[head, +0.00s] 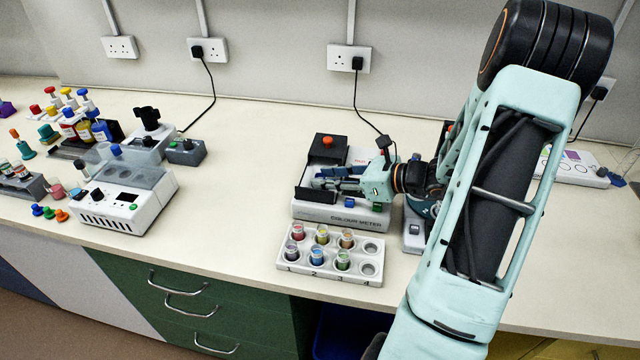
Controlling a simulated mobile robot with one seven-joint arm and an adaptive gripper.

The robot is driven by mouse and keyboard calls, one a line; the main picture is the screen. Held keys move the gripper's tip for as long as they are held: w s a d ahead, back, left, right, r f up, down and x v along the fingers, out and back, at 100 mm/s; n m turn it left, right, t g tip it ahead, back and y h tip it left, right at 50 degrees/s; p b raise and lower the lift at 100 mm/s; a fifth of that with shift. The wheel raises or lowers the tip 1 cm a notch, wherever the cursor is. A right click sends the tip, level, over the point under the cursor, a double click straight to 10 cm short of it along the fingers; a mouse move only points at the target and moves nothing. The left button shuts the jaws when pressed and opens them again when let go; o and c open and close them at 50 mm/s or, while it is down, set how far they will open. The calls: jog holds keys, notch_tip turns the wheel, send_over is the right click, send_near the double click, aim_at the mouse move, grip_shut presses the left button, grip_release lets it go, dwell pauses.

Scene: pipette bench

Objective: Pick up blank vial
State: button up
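My gripper (322,179) reaches in from the right, its fingers pointing left over the colour meter (338,218). The fingers are small and dark against the meter, so I cannot tell whether they are open or shut, or whether anything is between them. A white vial rack (328,271) stands in front of the meter with several vials of coloured contents, including a red one (298,232), a blue one (317,256) and a green one (343,260). The two rack holes at the right are empty. I cannot pick out a clear blank vial; the meter's well is hidden by my gripper.
A white and grey instrument (125,198) stands to the left, with colourful bottles and caps beyond it. The bench between it and the rack is clear. A black cable (357,100) runs from a wall socket down behind the meter. A flat white device (574,168) lies at right.

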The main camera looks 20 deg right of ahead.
jog(key=shift+c, duration=0.2)
grip_shut()
jog(key=shift+r, duration=0.2)
